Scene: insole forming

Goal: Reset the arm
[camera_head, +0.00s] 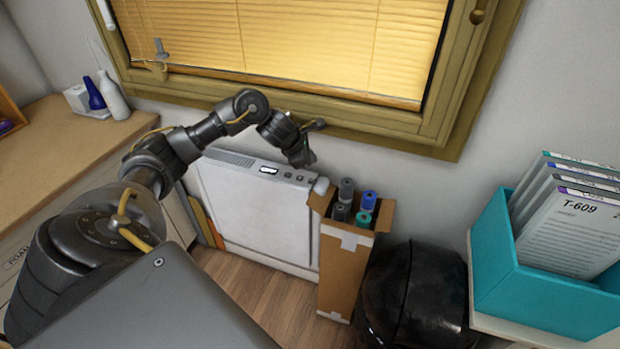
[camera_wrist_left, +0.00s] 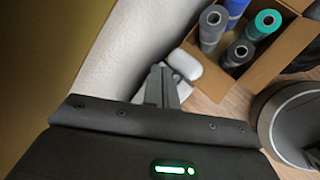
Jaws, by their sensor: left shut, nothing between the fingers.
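My left arm comes in from the left in the head view and reaches out over a white panel-shaped unit (camera_head: 265,205) below the window. My left gripper (camera_head: 306,160) hangs just above the unit's right end, near the wall, shut and empty. In the left wrist view its fingers (camera_wrist_left: 162,88) are together with nothing between them, beside a rounded white part (camera_wrist_left: 185,64). My right gripper is not in either view.
A cardboard box (camera_head: 345,262) with several rolls stands right of the white unit, close to my left gripper. A black bin (camera_head: 415,295) stands beside it. A teal holder (camera_head: 535,290) with documents is at the right. A wooden counter (camera_head: 60,150) is at the left.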

